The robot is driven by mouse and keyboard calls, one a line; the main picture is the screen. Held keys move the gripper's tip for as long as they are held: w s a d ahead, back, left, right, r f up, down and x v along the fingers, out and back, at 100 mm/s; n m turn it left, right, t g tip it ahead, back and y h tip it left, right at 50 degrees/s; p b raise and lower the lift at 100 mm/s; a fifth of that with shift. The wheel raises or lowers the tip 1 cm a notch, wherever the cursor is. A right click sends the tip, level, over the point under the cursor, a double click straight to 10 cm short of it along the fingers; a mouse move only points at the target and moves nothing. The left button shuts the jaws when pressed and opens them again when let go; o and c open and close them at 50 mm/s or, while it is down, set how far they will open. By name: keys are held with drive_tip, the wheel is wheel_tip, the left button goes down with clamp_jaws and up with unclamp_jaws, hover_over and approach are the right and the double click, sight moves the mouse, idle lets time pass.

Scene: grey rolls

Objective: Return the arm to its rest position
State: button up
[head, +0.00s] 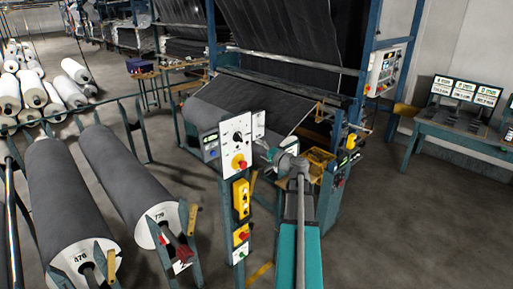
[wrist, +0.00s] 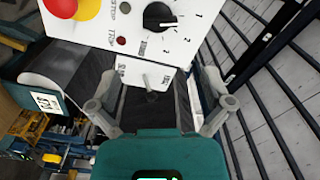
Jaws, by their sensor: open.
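My gripper (head: 268,152) is at the end of my teal arm, just right of the white control panel (head: 230,152) in the head view. In the wrist view my gripper (wrist: 156,100) is open, its two grey fingers apart with nothing held between them. The panel (wrist: 195,30) fills the top of that view, with a black knob (wrist: 158,16), a red button (wrist: 88,8) on yellow, and a smaller white plate (wrist: 140,74) below. The plate appears between and beyond the fingers. I cannot tell whether anything touches.
Two large grey rolls (head: 70,200) (head: 125,175) lie on stands at left. A tall machine with dark fabric (head: 285,35) stands behind the panel. A bench with screens (head: 465,92) is at right. The floor (head: 400,220) at lower right is clear.

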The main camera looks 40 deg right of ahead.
idle(0.7)
drive_tip(key=w+a+f+n+g+y+b, duration=0.2)
drive_tip(key=a+f+n+g+b, duration=0.1)
drive_tip(key=a+f, duration=0.55)
drive_tip(key=w+a+f+n+g+y+b, duration=0.1)
drive_tip(key=a+f+n+g+y+b, duration=0.3)
drive_tip(key=a, duration=0.8)
drive_tip(key=w+a+f+n+g+b, duration=0.1)
drive_tip(key=w+a+f+g+b, duration=0.1)
drive_tip(key=a+f, duration=0.7)
drive_tip(key=s+a+f+n+g+h+b, duration=0.3)
drive_tip(key=s+a+f+g+b, duration=0.1)
drive_tip(key=a+f, duration=0.4)
drive_tip(key=s+a+f+n+g+h+b, duration=0.3)
drive_tip(key=s+a+f+g+b, duration=0.2)
drive_tip(key=a, duration=0.7)
drive_tip(key=s+f+b, duration=0.2)
drive_tip(key=s+f, duration=0.2)
drive_tip(key=shift+f, duration=0.15)
